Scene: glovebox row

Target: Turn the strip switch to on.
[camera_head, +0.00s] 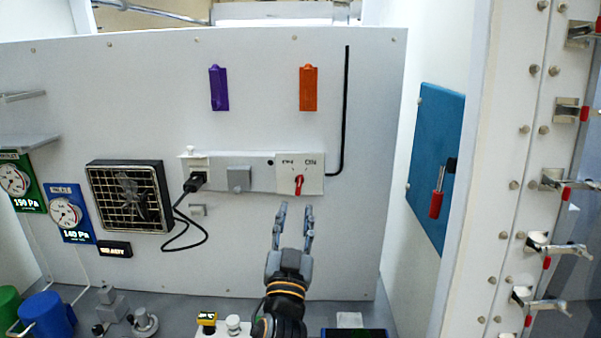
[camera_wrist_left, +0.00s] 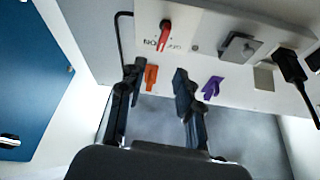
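The strip switch (camera_head: 313,184) is a white plate at the right end of a pale strip on the back wall, with a red lever (camera_head: 299,184) and OFF and ON labels above it. In the left wrist view the picture is upside down, and the red lever (camera_wrist_left: 165,35) shows above the fingers. I cannot tell which label the lever points to. My left gripper (camera_head: 293,210) is open and empty, fingers pointing up, just below the switch in the head view and apart from it. Its fingers also show in the left wrist view (camera_wrist_left: 157,78). My right gripper is not in view.
On the strip, a black plug (camera_head: 195,181) with a cable and a grey box (camera_head: 238,179) sit left of the switch. Purple (camera_head: 219,88) and orange (camera_head: 309,88) tags hang above. A fan grille (camera_head: 129,197) is further left. A blue panel (camera_head: 435,165) is on the right wall.

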